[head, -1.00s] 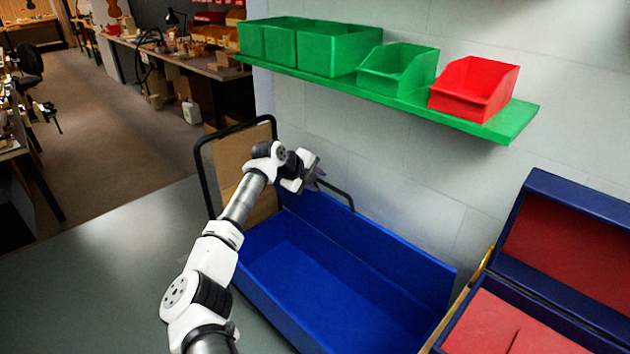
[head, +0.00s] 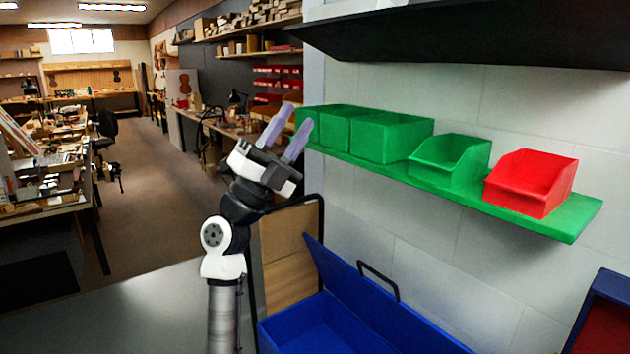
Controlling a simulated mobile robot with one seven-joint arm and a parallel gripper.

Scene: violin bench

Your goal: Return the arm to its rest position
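My gripper (head: 287,132) is raised in the head view, left of the green shelf and in front of the workshop behind. Its two pale purple fingers point up and to the right and stand apart, with nothing between them. My arm comes up from the bottom of the picture, left of the blue box. The gripper overlaps the left end of the row of green bins in the picture; I cannot tell how far apart they are in depth.
A green shelf (head: 417,180) on the wall holds several green bins (head: 391,138) and a red bin (head: 530,182). An open blue box (head: 345,303) lies below, beside a brown board (head: 291,258). A blue case with a red lining (head: 602,325) is at the lower right. The grey bench (head: 130,318) at left is bare.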

